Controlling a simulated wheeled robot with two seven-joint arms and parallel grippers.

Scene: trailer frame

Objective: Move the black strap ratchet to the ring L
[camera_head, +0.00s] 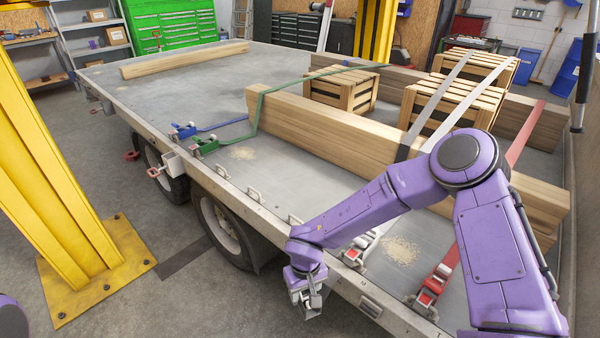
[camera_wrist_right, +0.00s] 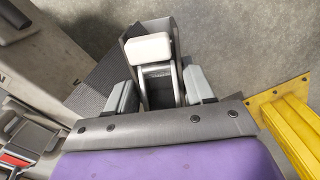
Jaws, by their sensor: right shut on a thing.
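My right gripper (camera_head: 308,300) hangs just outside the near side rail of the trailer (camera_head: 270,212). In the right wrist view its grey jaws (camera_wrist_right: 160,92) are shut on a ratchet with a pale handle (camera_wrist_right: 150,46) and a dark frame (camera_wrist_right: 158,92). In the head view the ratchet is small and mostly hidden by the gripper. Lashing rings (camera_head: 253,193) sit along the near rail; no readable letter tells which is L. My left gripper is out of view.
Red (camera_head: 432,290), green (camera_head: 205,145) and blue (camera_head: 185,130) strap ratchets lie along the near edge. Wooden crates (camera_head: 340,88) and beams (camera_head: 185,60) load the deck. A yellow post (camera_head: 50,180) stands left. The floor (camera_head: 200,300) beside the trailer is clear.

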